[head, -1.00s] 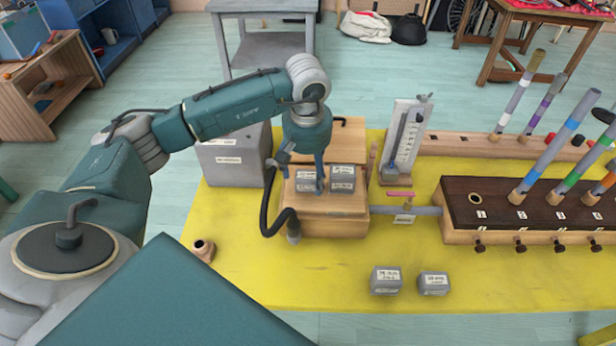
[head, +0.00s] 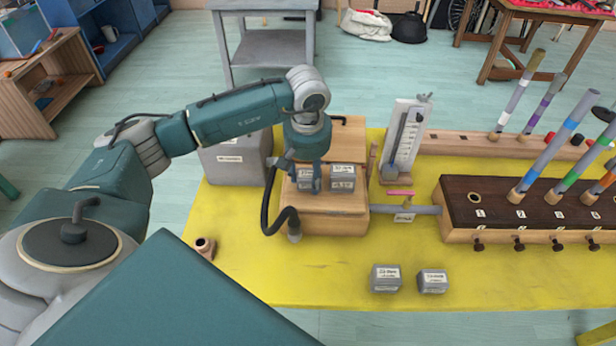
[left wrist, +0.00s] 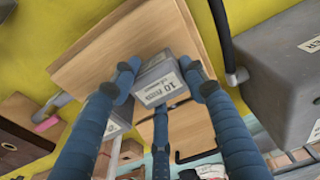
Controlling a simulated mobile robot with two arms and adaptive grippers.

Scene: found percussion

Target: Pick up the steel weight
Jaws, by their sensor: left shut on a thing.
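A small grey steel weight (head: 305,180) with a white label is on the left part of the top of the wooden box (head: 335,224). My left gripper (head: 309,176) comes down over it from above and is shut on it. In the left wrist view the weight (left wrist: 160,82) sits between the blue fingertips (left wrist: 158,80), its label reading 10. A second, similar weight (head: 343,178) stands just to its right on the box. Two more weights, one left (head: 386,279) and one right (head: 433,282), stand on the yellow table. My right gripper is not in view.
A grey box (head: 232,160) stands behind left of the wooden box, with a black hose (head: 268,205) beside it. A gauge (head: 405,140) stands behind right. A dark wooden block (head: 500,205) with coloured tubes is at right. The yellow table (head: 320,275) has free room in front.

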